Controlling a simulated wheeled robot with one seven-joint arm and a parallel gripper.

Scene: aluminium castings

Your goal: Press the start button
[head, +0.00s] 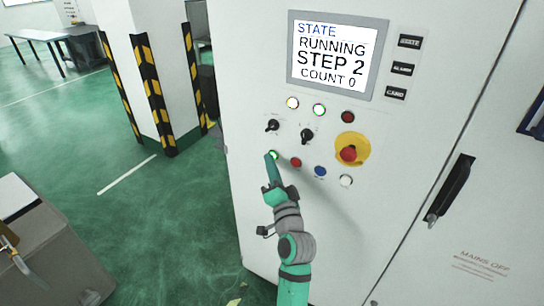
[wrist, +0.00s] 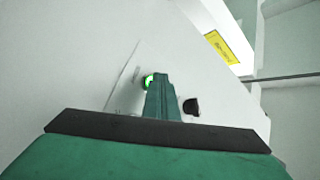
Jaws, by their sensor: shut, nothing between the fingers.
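The green-lit start button (head: 273,155) is at the left of the lower button row on the white cabinet. My gripper (head: 268,157) is shut and empty, its fingertips at this button and partly covering it. In the wrist view the green button (wrist: 149,81) shows just left of my fingertips (wrist: 159,78). I cannot tell whether they touch or press it. The screen (head: 335,55) reads STATE RUNNING, STEP 2, COUNT 0.
Red (head: 296,162), blue (head: 320,171) and white (head: 346,180) buttons sit to the right. Two black selector knobs (head: 307,136) are above. A red emergency stop (head: 349,153) on yellow is further right. A black door handle (head: 451,189) sticks out. Green floor lies open at left.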

